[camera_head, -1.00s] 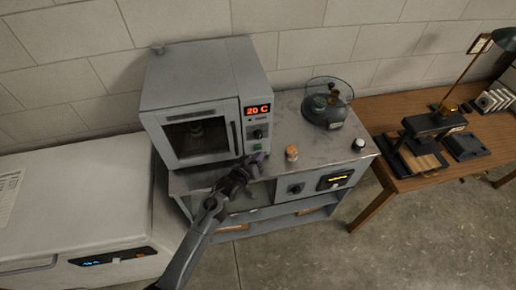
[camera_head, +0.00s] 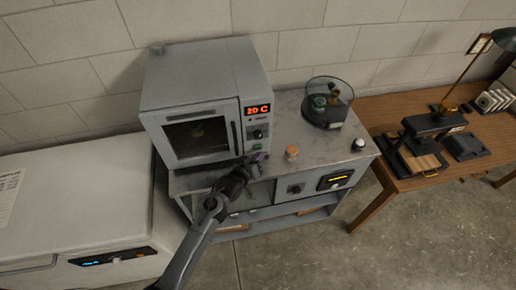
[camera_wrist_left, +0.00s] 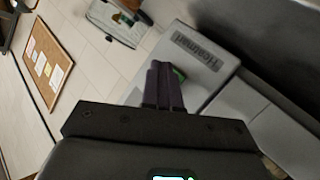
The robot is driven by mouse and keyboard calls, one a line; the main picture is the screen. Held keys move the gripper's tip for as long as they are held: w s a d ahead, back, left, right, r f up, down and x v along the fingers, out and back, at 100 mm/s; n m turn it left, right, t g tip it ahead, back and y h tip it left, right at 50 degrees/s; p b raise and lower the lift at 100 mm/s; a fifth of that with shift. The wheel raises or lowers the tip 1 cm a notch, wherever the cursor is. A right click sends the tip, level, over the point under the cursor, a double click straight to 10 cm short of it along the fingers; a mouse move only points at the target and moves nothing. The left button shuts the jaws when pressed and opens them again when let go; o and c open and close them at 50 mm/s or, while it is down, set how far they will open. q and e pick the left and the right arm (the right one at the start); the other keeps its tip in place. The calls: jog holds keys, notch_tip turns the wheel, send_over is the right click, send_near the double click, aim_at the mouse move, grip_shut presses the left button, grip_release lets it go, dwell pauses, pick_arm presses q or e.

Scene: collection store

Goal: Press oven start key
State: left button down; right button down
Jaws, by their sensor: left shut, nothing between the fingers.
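The grey oven (camera_head: 190,75) stands on the left of a metal-topped cabinet. Its front panel has a red lit display (camera_head: 257,110) reading about 20 C, a dark knob (camera_head: 258,133) and a small green key (camera_head: 257,147) at the bottom. My left gripper (camera_head: 258,156) is just below and in front of the green key in the head view. In the left wrist view its purple fingers (camera_wrist_left: 163,86) are together and empty. A bit of green (camera_wrist_left: 180,73) shows beside the fingertips; I cannot tell whether they touch it. My right gripper is not in view.
On the cabinet top (camera_head: 285,120) right of the oven are an orange-topped jar (camera_head: 292,153), a round clear-lidded device (camera_head: 327,103) and a white-topped knob (camera_head: 358,145). A white chest (camera_head: 75,205) stands left. A wooden table (camera_head: 400,185) stands right.

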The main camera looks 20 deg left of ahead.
pick_arm(q)
jog(key=shift+w+a, duration=0.1)
jog(key=shift+w, duration=0.1)
jog(key=shift+w+a, duration=0.15)
jog(key=shift+w, duration=0.05)
dwell(0.6)
jog(key=shift+w+a, duration=0.2)
dwell(0.4)
jog(key=shift+w+a, duration=0.25)
dwell(0.9)
jog(key=shift+r, duration=0.1)
jog(key=shift+s+d+r, duration=0.1)
jog(key=shift+d+r, duration=0.05)
jog(key=shift+r, duration=0.05)
jog(key=shift+s+d+r+p, duration=0.1)
jog(key=shift+s+d+p, duration=0.25)
jog(key=shift+p, duration=0.35)
jog(key=shift+s, duration=0.2)
